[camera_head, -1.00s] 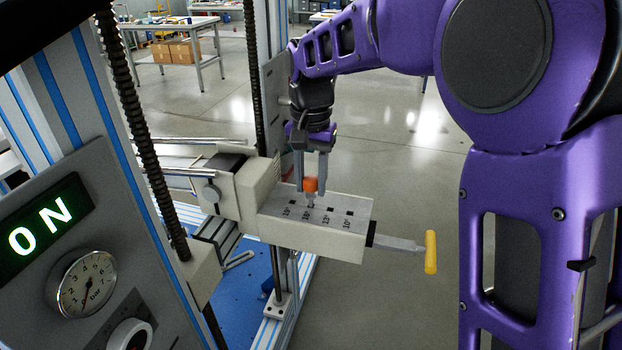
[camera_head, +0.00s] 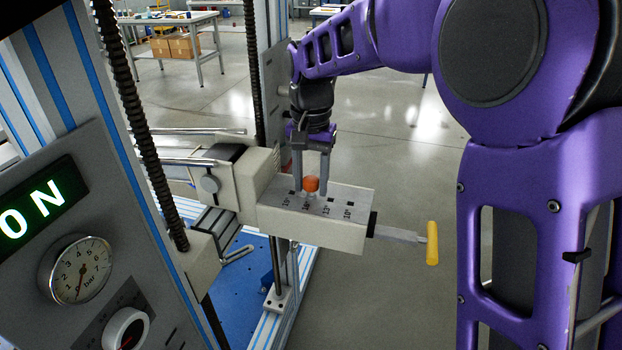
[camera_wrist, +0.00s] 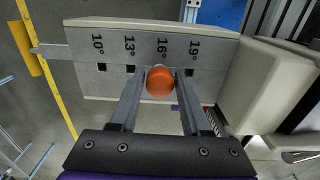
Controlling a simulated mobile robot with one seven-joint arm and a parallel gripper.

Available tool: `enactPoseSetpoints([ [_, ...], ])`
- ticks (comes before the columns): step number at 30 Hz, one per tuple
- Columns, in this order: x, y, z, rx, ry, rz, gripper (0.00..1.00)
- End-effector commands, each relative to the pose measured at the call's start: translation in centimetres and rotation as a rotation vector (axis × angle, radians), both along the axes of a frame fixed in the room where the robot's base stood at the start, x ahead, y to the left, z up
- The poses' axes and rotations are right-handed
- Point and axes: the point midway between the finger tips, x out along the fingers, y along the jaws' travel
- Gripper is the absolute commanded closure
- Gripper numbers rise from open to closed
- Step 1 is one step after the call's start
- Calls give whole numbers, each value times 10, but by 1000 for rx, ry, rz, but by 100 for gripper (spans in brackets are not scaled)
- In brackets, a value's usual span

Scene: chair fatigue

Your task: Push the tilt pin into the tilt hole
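The tilt pin has a round orange knob (camera_head: 312,184). The knob sits low over the grey top plate of the pale block (camera_head: 313,231), and I see almost no shaft below it. In the wrist view the orange knob (camera_wrist: 160,83) lies in the row of square holes, in front of the 16° mark, and covers the hole there. My gripper (camera_head: 311,190) points down at the plate with one finger on each side of the knob. The fingers also flank it closely in the wrist view (camera_wrist: 161,72). Whether they touch the knob is unclear.
A yellow handle (camera_head: 432,243) sticks out at the block's right end. Uncovered square holes (camera_wrist: 102,68) lie at the other marks. A control panel with a gauge (camera_head: 80,270) and a lit ON display (camera_head: 33,215) stands at left. A ribbed rod (camera_head: 140,110) rises beside it.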

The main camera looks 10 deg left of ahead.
Motion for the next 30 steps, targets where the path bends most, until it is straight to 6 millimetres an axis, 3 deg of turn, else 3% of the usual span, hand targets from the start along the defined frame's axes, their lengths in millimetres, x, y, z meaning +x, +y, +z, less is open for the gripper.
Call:
enactPoseSetpoints([
  [1, 0, 0, 1, 0, 0, 0, 42],
  [4, 0, 0, 1, 0, 0, 0, 27],
  [16, 1, 0, 10, 2, -3, 0, 27],
  [20, 1, 1, 33, 2, -4, 0, 27],
  [30, 1, 1, 117, 3, -5, 0, 27],
])
